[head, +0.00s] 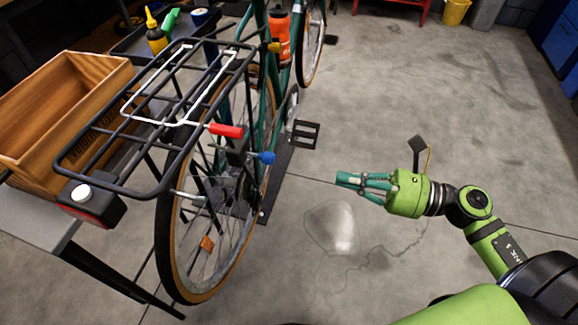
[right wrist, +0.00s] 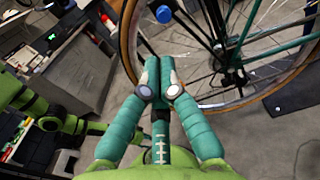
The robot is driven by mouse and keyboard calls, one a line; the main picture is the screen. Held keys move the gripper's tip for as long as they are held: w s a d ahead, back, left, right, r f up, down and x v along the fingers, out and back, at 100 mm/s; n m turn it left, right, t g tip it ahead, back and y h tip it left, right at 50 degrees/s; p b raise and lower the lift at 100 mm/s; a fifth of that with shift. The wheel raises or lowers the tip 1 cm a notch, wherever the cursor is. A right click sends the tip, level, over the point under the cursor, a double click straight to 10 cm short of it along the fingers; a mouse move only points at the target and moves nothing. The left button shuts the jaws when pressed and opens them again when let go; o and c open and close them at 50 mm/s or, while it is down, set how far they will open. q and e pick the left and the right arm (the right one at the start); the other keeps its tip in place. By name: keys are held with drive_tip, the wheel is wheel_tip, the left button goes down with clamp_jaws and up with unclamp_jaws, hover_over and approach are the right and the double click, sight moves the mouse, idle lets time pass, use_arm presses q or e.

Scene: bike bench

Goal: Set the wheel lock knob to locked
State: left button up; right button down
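I cannot read any locked or unlocked marking. My right gripper (head: 346,180) is right of the blue knob and apart from it, pointing left toward the bike.
A black rear rack (head: 100,143) with a white bar extends over the wheel. A wooden crate (head: 45,100) stands on the bench at left. A pedal (head: 304,134) juts out beyond the knob.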

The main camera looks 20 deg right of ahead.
drive_tip(key=p, duration=0.3)
approach(273, 163)
drive_tip(key=x, duration=0.4)
drive_tip(key=shift+a+r, duration=0.1)
drive_tip(key=shift+r, duration=0.2)
drive_tip(key=shift+x, duration=1.1)
drive_tip(key=shift+w+a+f, duration=0.2)
drive_tip(key=shift+a, duration=0.1)
drive_tip(key=x, duration=0.3)
use_arm(q)
drive_tip(key=s+r+g, duration=0.1)
drive_tip(key=s+r, duration=0.2)
drive_tip(key=s, duration=0.3)
drive_tip(key=shift+s+a, duration=0.15)
drive_tip(key=shift+s, duration=0.15)
drive_tip(key=shift+f, duration=0.15)
